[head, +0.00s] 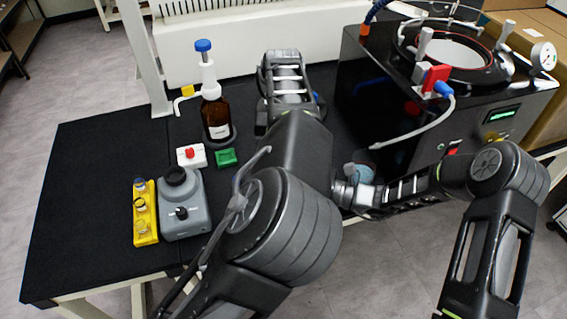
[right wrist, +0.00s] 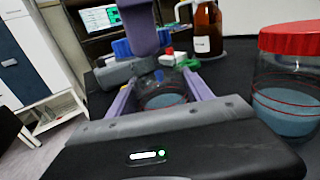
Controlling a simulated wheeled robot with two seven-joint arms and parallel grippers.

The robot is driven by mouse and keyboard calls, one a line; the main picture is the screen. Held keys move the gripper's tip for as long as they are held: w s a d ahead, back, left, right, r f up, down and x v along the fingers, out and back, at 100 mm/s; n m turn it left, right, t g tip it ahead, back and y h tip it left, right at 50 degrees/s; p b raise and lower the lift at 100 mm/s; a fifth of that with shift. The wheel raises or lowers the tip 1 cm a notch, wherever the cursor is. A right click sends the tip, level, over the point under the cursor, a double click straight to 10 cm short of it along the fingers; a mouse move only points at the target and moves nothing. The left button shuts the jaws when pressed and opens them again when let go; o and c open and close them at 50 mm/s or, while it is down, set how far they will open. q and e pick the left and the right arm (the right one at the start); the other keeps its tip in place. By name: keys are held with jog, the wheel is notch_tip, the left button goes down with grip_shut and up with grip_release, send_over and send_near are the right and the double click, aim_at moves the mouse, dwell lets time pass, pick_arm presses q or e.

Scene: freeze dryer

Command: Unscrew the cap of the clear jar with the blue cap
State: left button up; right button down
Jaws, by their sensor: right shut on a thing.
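The clear jar (right wrist: 162,97), with bluish contents, is between the purple fingers of my right gripper (right wrist: 158,80), which is shut on it. In the head view the jar (head: 362,168) is at the table's near edge, partly covered by my arm. The blue cap (right wrist: 122,48) is above the jar with a gap between them, in the right wrist view. A purple finger of my left gripper (right wrist: 141,28) is against the cap's near side; the gripper appears shut on it. My left arm hides this gripper in the head view.
A red-capped jar (right wrist: 290,90) stands close beside my right gripper. A brown bottle (head: 216,115), a grey device (head: 184,205), a yellow rack (head: 146,215) and red and green button boxes are to the left. The black freeze dryer (head: 400,120) stands at the right. The table's left part is clear.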

pick_arm(q)
jog(key=shift+d+r, duration=0.1)
jog(key=shift+r, duration=0.15)
pick_arm(e)
jog(key=shift+s+a+f, duration=0.1)
jog(key=shift+c, duration=1.8)
grip_release()
pick_arm(q)
jog(key=shift+r+p, duration=0.3)
jog(key=shift+p, duration=0.05)
pick_arm(e)
jog(key=v, duration=1.2)
